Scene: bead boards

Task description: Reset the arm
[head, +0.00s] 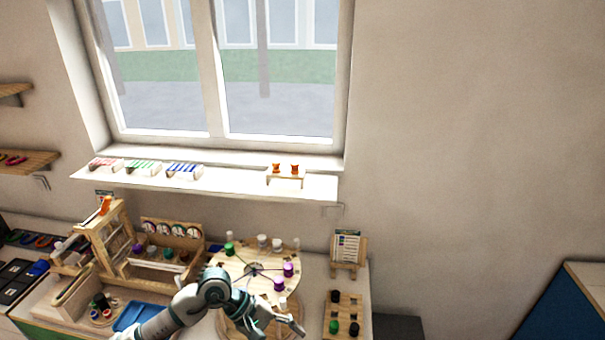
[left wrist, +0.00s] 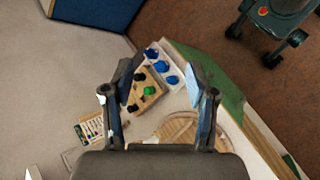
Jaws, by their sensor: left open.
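My left arm comes in from the bottom left of the head view, and my left gripper (head: 280,322) is over the front edge of the round wooden board (head: 250,287). In the left wrist view the left gripper (left wrist: 160,100) has its two fingers wide apart with nothing held between them. Beyond the fingers lies a small wooden bead board (left wrist: 135,108) with a green bead (left wrist: 150,90) and black ones. In the head view this board (head: 343,299) stands to the right of the gripper, apart from it. My right gripper is in neither view.
A white tray (left wrist: 157,54) with blue beads lies beside the small board. A card on a wooden stand (head: 347,247) is behind it. Wooden racks (head: 120,235) and a blue tray (head: 140,316) crowd the left. A window shelf (head: 225,180) runs above.

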